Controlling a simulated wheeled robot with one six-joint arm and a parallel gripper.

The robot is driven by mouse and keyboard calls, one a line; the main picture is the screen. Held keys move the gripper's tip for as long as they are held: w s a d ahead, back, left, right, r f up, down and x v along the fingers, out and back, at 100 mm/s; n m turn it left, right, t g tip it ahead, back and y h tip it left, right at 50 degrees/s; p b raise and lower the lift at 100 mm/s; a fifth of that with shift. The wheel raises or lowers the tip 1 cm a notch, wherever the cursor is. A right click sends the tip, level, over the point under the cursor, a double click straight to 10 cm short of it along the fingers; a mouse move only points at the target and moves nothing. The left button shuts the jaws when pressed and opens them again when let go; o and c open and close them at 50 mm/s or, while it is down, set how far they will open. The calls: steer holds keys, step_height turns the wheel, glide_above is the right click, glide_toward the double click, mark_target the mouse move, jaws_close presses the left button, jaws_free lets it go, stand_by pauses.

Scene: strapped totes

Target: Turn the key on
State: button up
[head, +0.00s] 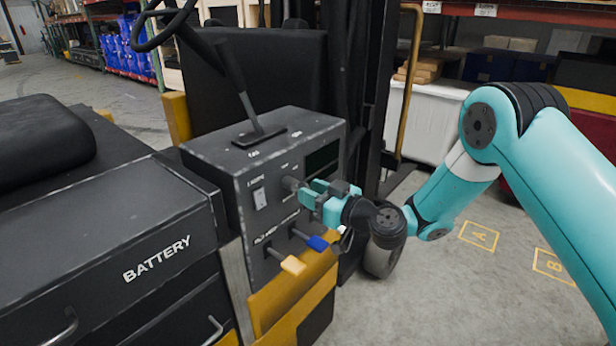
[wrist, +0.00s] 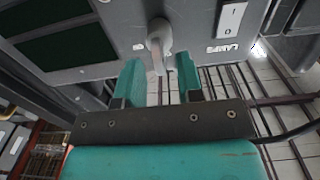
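The grey key (wrist: 159,42) sits in the face of the dark control box (head: 240,160). In the wrist view its narrow grip points down between my fingers. In the head view the key (head: 290,184) shows as a small grey stub just left of my fingertips. My gripper (head: 310,193) is at the box face. In the wrist view its two teal fingers (wrist: 160,82) stand on either side of the key's grip, with a visible gap on each side. The gripper is open. The markings around the key are too small to read clearly.
A white rocker switch (head: 260,198) labelled for lamps is beside the key. Below are a blue-tipped lever (head: 316,243) and a yellow-tipped lever (head: 293,265). A tall lever (head: 242,100) rises from the box top. A dark screen (head: 322,158) is on the face. Open floor lies right.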

steer(key=shift+x, duration=0.85)
jaws_close()
